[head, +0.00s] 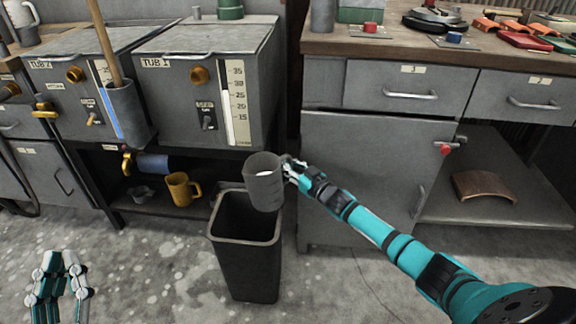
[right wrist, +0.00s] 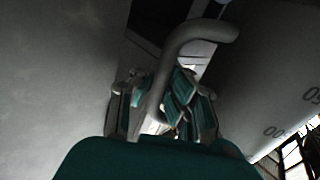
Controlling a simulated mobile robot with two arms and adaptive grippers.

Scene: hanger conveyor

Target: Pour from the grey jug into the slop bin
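The grey jug (head: 264,186) is held over the right part of the slop bin's opening in the head view. It looks close to upright, with a pale inside showing at its top. My right gripper (head: 292,168) is shut on the jug's handle, which also shows between the fingers in the right wrist view (right wrist: 200,32). The slop bin (head: 246,262) is a tall black open bin on the floor; its inside is dark. No stream shows between jug and bin. My left gripper (head: 60,280) is empty, with its fingers apart, low at the left.
Two grey tubs, TUB 1 (head: 188,112) and its neighbour (head: 62,102), stand behind the bin. A yellow mug (head: 182,190) sits on the shelf below. A grey cabinet (head: 360,165) stands to the right. The floor at front left is clear.

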